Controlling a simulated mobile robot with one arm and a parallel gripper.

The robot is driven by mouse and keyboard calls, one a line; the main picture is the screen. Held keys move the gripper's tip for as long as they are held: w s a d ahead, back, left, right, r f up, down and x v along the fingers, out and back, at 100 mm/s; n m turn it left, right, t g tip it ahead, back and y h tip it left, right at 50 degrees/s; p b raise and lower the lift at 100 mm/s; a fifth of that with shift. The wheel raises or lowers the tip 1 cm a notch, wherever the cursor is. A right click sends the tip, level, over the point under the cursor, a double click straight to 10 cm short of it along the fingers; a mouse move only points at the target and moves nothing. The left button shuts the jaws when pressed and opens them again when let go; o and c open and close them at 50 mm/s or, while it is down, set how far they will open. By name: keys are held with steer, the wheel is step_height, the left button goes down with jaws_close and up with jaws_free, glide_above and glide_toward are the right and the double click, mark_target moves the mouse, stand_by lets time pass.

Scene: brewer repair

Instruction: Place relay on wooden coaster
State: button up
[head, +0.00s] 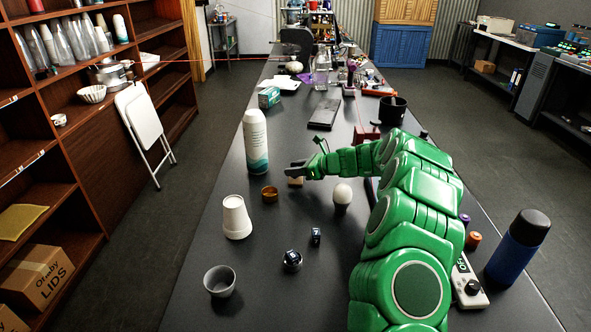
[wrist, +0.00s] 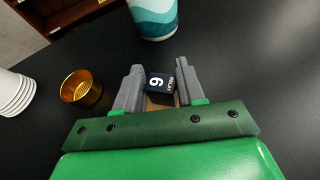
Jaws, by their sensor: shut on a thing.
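The relay (wrist: 162,86), a small dark blue cube with a white digit and white lettering, sits between the two grey fingers of my gripper (wrist: 159,68) in the wrist view. My gripper is shut on it. Part of the tan wooden coaster (wrist: 151,104) shows just below the cube, between the fingers. In the head view my gripper (head: 294,168) is low over the table, directly at the coaster (head: 296,182). The relay is hidden by the fingers there. I cannot tell whether the relay touches the coaster.
An amber cup (head: 270,194) and a white-and-teal bottle (head: 256,143) stand close by on the left. White stacked cups (head: 235,218), a grey cup (head: 220,281), two small dark items (head: 292,260) and a white bulb (head: 342,195) stand nearer.

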steer(key=shift+f, duration=0.1)
steer(key=o, duration=1.1)
steer(key=shift+f, duration=0.1)
steer(key=shift+c, duration=0.2)
